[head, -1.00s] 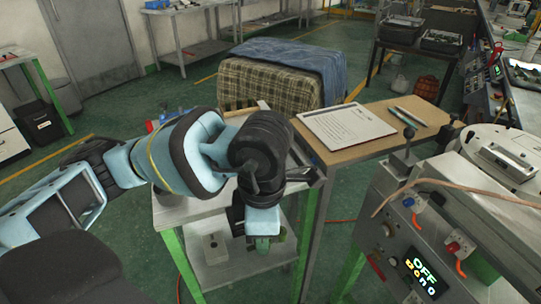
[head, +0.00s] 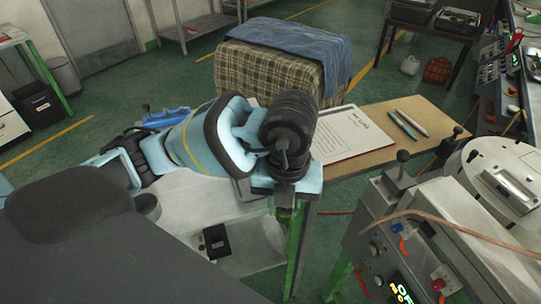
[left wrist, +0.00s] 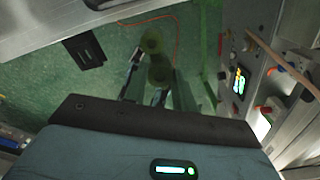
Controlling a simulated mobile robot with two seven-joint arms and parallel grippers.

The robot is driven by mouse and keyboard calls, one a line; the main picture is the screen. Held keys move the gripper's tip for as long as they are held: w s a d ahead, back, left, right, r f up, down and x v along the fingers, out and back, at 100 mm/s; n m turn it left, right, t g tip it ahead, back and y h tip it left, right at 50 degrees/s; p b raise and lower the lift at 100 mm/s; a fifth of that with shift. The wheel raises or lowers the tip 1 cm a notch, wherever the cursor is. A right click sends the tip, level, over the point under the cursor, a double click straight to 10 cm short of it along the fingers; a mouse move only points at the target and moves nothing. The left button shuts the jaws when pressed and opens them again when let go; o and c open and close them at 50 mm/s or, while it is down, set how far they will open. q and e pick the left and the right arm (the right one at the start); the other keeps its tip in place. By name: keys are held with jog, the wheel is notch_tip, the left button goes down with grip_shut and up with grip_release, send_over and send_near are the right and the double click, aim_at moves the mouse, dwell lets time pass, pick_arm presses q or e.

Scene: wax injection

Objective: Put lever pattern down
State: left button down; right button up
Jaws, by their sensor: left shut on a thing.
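My left gripper (left wrist: 148,82) is shut on the lever pattern (left wrist: 152,43), a dark green piece with rounded ends, in the left wrist view. The pattern hangs between the fingers, with green floor behind it. In the head view my left arm reaches in from the left, over the pale work table (head: 190,205). Its wrist hides most of the fingers, and only a little dark green shows below it, so I cannot tell the pattern's height from there. My right gripper is not in view.
A wooden side table (head: 372,152) holds a paper sheet (head: 350,133) and two pens (head: 410,123). The wax injection machine (head: 400,225) with its lit display stands at the right. A plaid-covered block (head: 268,75) is behind. A black box (head: 215,241) sits low under my arm.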

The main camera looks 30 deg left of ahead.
pick_arm(q)
jog(key=shift+w+r, duration=0.1)
jog(key=shift+a, duration=0.1)
jog(key=shift+w+a+f, duration=0.1)
jog(key=shift+w+a, duration=0.25)
jog(key=shift+a, duration=0.2)
jog(key=shift+w+a+f, duration=0.1)
jog(key=shift+w+a, duration=0.25)
jog(key=shift+a, duration=0.2)
jog(key=w+a, duration=0.2)
jog(key=a, duration=0.1)
jog(key=w+a, duration=0.3)
jog(key=a, duration=0.1)
jog(key=w+a+f, duration=0.1)
jog(key=w+a, duration=0.2)
jog(key=shift+a, duration=0.15)
jog(key=shift+f, duration=1.8)
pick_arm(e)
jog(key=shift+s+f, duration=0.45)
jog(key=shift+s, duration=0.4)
pick_arm(q)
jog(key=shift+f, duration=0.15)
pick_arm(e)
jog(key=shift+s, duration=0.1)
